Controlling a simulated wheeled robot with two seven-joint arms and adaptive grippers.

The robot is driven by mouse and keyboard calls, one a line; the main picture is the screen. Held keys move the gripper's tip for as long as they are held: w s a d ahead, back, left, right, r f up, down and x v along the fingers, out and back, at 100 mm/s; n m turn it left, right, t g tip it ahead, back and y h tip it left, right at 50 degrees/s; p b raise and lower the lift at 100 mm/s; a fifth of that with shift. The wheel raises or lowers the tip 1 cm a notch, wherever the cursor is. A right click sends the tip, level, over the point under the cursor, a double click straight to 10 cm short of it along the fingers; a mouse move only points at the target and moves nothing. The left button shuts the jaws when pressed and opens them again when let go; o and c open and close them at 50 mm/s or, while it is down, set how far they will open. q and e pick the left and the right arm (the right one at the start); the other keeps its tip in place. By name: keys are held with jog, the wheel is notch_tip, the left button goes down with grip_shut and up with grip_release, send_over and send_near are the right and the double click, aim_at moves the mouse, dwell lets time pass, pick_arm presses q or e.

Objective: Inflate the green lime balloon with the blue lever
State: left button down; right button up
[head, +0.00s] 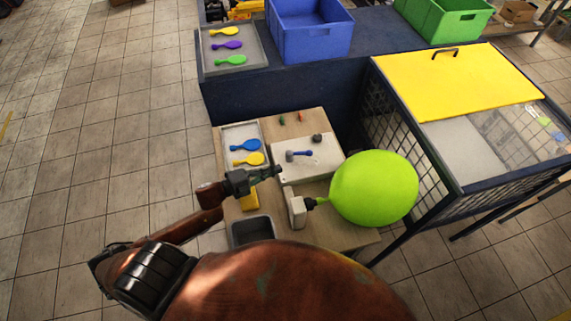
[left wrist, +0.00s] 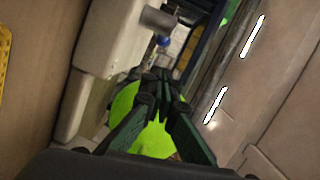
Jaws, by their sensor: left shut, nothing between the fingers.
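The lime green balloon (head: 374,188) is large and round, with its neck on the black nozzle (head: 310,203) of a small white block (head: 297,212). It also shows behind my fingers in the left wrist view (left wrist: 124,104). The blue lever (head: 302,153) lies on the top of a white box-shaped machine (head: 318,172), beside a dark grey knob (head: 290,156). A bit of blue shows in the left wrist view (left wrist: 163,41). My left gripper (head: 279,171) is shut and empty, at the left edge of the machine, apart from the lever. My right gripper is out of view.
A tray (head: 233,131) with blue and yellow balloons lies left of the machine. A grey bin (head: 252,230) is at the table's front. A mesh cage with a yellow panel (head: 455,80) stands right, near the balloon. Blue (head: 309,30) and green (head: 440,18) crates stand behind.

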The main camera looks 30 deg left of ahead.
aim_at(309, 155)
pick_arm(q)
jog(key=w+d+h, duration=0.1)
jog(key=w+d, duration=0.1)
jog(key=w+d+m, duration=0.1)
jog(key=d, duration=0.1)
jog(key=w+d+g+h, duration=0.1)
jog(key=w+d, duration=0.1)
jog(key=shift+w+d+f+h+p, duration=0.15)
jog(key=shift+w+f+h+p, duration=0.1)
jog(key=shift+w+h+p, duration=0.1)
jog(key=w, duration=0.2)
jog(key=a+f, duration=0.1)
jog(key=shift+w, duration=0.4)
jog(key=shift+w+a, duration=0.3)
jog(key=shift+w, duration=0.15)
jog(key=shift+w+d+f, duration=0.1)
